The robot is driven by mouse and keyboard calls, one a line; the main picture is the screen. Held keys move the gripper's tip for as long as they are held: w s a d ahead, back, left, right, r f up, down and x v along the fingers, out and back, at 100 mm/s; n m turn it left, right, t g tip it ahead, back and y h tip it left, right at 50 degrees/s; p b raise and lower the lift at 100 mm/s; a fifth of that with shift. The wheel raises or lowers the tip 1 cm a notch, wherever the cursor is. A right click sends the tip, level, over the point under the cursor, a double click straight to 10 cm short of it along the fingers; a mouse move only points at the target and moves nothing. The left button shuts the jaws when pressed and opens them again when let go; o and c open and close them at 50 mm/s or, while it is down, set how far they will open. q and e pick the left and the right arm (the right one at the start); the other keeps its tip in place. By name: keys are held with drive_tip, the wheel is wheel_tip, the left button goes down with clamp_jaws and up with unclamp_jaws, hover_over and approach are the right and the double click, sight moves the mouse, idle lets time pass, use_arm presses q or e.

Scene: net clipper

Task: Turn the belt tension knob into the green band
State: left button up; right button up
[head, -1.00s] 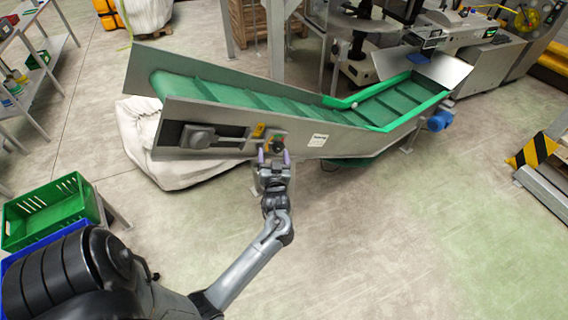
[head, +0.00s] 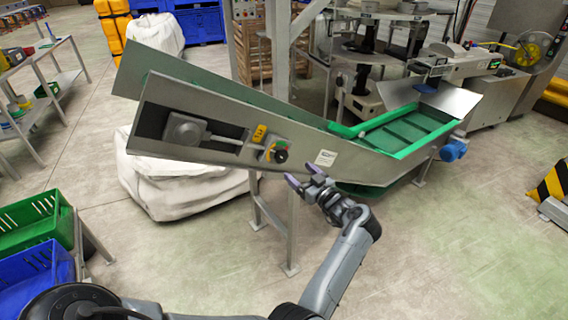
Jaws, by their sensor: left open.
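The belt tension knob (head: 281,155) is a small dark knob on the conveyor's side plate, with coloured marks around it. A green patch shows by its upper edge, but which way the knob points is too small to tell. My left gripper (head: 304,179) is open, its two purple-tipped fingers just below and right of the knob, apart from it and empty. The conveyor (head: 215,158) has metal side plates and a green belt. My right gripper does not show.
A yellow tag or switch (head: 259,133) sits just left of the knob. A conveyor leg (head: 291,235) stands below the plate. A white bulk bag (head: 170,190) lies under the left end. Green (head: 35,223) and blue (head: 40,275) crates stand at left.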

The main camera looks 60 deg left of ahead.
sight(283, 157)
use_arm(q)
drive_tip(key=a, duration=0.9)
drive_tip(key=shift+s+a+b, duration=0.2)
drive_tip(key=shift+a+b, duration=0.15)
drive_tip(key=shift+b, duration=0.05)
drive_tip(key=shift+c, duration=0.3)
drive_tip(key=c, duration=1)
